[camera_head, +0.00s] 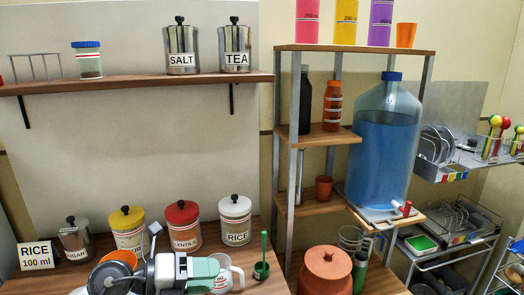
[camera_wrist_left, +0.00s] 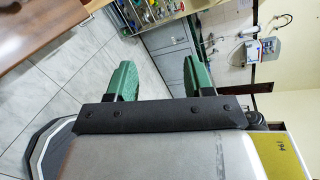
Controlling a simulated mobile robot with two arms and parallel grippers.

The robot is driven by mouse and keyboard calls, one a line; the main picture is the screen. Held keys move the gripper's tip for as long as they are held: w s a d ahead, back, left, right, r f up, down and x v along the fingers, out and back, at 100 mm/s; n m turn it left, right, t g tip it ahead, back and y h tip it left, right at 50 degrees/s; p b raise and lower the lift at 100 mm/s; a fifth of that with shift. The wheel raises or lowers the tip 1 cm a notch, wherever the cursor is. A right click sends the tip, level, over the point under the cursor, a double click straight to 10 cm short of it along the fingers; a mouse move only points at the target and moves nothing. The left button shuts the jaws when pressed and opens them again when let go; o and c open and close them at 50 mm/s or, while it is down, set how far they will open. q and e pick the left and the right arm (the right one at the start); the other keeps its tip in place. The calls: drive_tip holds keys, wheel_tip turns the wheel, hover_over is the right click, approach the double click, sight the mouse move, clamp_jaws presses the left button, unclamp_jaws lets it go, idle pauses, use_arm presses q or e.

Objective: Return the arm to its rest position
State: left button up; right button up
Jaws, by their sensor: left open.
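My left arm reaches in at the bottom of the head view, over the front of the counter. Its gripper (camera_head: 203,268), with pale green fingers, is beside a clear measuring cup (camera_head: 236,277); I cannot tell whether they touch. In the left wrist view the two green fingers of this gripper (camera_wrist_left: 159,78) stand wide apart with nothing between them. Behind them are floor tiles and cabinets. The blue water purifier bottle (camera_head: 385,150) with a red tap (camera_head: 404,208) stands on a rack to the right, apart from the gripper. My right gripper is not in view.
Canisters labelled lentils (camera_head: 183,228) and rice (camera_head: 235,222) stand behind the arm. A wall shelf (camera_head: 130,83) hangs above. A wooden surface (camera_wrist_left: 40,30) shows in the wrist view.

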use_arm(q)
wheel_tip(320, 180, up, 4)
drive_tip(key=s+a+f+n+t+y, duration=0.1)
drive_tip(key=s+a+n+t+y, duration=0.1)
drive_tip(key=n+t, duration=1.3)
drive_tip(key=s+a+f+n+g+y, duration=0.2)
drive_tip(key=a+f+n+y, duration=0.2)
drive_tip(key=f+n+y, duration=0.3)
drive_tip(key=s+a+f+n+g+y, duration=0.3)
drive_tip(key=a+f+n+y, duration=0.3)
drive_tip(key=n, duration=0.3)
drive_tip(key=s+d+f+n+g, duration=0.1)
drive_tip(key=s+f+n+g, duration=0.1)
drive_tip(key=s+f+g, duration=0.6)
drive_tip(key=s+d+f+n+g, duration=0.15)
drive_tip(key=s+f+g, duration=0.3)
drive_tip(key=s, duration=0.55)
wheel_tip(320, 180, down, 26)
drive_tip(key=s, duration=0.1)
drive_tip(key=s+a+f+g, duration=0.1)
drive_tip(key=s+a+f, duration=0.1)
drive_tip(key=s+f, duration=1.3)
drive_tip(key=shift+s+a+f+m+g+h, duration=0.35)
drive_tip(key=shift+s+a+m, duration=0.1)
drive_tip(key=shift+s, duration=0.3)
